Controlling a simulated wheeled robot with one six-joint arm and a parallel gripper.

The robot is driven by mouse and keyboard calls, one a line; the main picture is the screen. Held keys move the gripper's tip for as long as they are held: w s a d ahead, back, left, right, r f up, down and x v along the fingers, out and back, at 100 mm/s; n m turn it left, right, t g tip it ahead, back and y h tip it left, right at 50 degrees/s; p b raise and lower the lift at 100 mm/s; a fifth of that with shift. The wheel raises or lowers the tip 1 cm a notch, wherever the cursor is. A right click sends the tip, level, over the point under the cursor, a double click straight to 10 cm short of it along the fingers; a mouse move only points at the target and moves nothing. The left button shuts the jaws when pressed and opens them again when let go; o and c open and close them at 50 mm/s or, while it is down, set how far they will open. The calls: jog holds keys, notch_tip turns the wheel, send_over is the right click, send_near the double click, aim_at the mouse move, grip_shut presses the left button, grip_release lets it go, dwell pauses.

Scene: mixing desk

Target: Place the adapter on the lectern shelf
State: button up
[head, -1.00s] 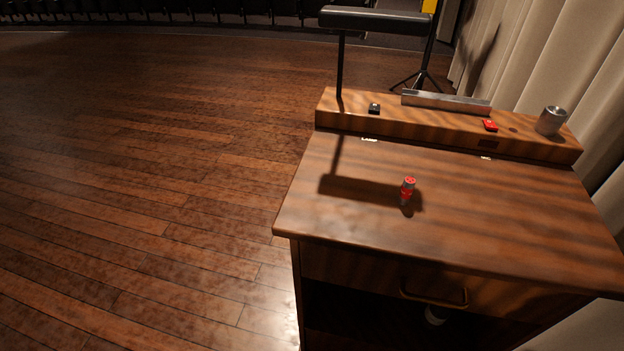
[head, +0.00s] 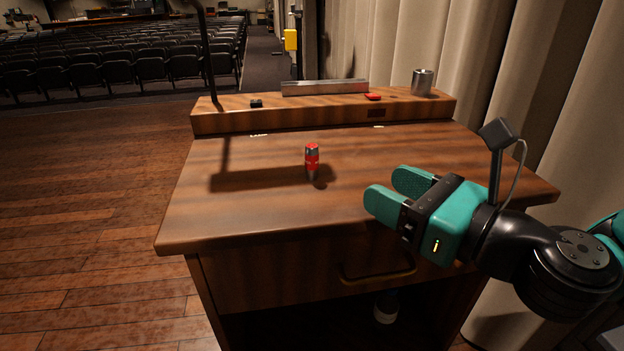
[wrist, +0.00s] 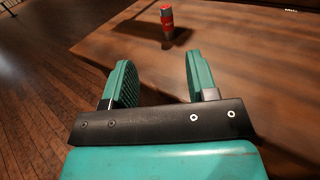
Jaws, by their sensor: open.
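The adapter (head: 312,161), a small red and silver cylinder, stands upright on the desk top, left of my gripper in the head view. It also shows in the wrist view (wrist: 167,24), beyond the fingertips. My gripper (head: 388,192) is teal, open and empty, above the front right part of the desk top and apart from the adapter. The raised wooden shelf (head: 290,119) runs along the back of the desk.
On the raised shelf are a small black item (head: 257,104), a grey metal bar (head: 325,88), a flat red item (head: 373,97) and a metal cup (head: 422,82). A lamp post (head: 208,60) rises at its left end. Curtains (head: 470,60) hang at the right. The desk top around the adapter is clear.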

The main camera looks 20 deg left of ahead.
jog(key=p, duration=1.1)
send_near(317, 150)
jog(key=x, duration=0.3)
jog(key=r+x, duration=0.1)
jog(key=x, duration=0.1)
jog(key=shift+s+a, duration=0.3)
jog(key=shift+s, duration=0.05)
jog(key=a+p, duration=0.1)
jog(key=p, duration=0.2)
jog(key=shift+w, duration=0.35)
jog(key=shift+w+a+f+p, duration=0.2)
jog(key=shift+a+f+p, duration=0.25)
jog(key=shift+p, duration=0.45)
jog(key=shift+w+a+r+p, duration=0.15)
jog(key=shift+a+r+p, duration=0.15)
jog(key=shift+p, duration=0.7)
jog(key=p, duration=0.3)
jog(key=shift+w+a+r, duration=0.1)
jog(key=shift+w+a, duration=0.15)
jog(key=shift+a, duration=0.1)
jog(key=p+x, duration=0.2)
jog(key=x, duration=0.1)
jog(key=shift+w+f, duration=0.2)
jog(key=shift+f, duration=0.1)
jog(key=shift+w+a+f, duration=0.15)
jog(key=shift+a+f, duration=0.05)
jog(key=shift+a, duration=0.05)
grip_shut()
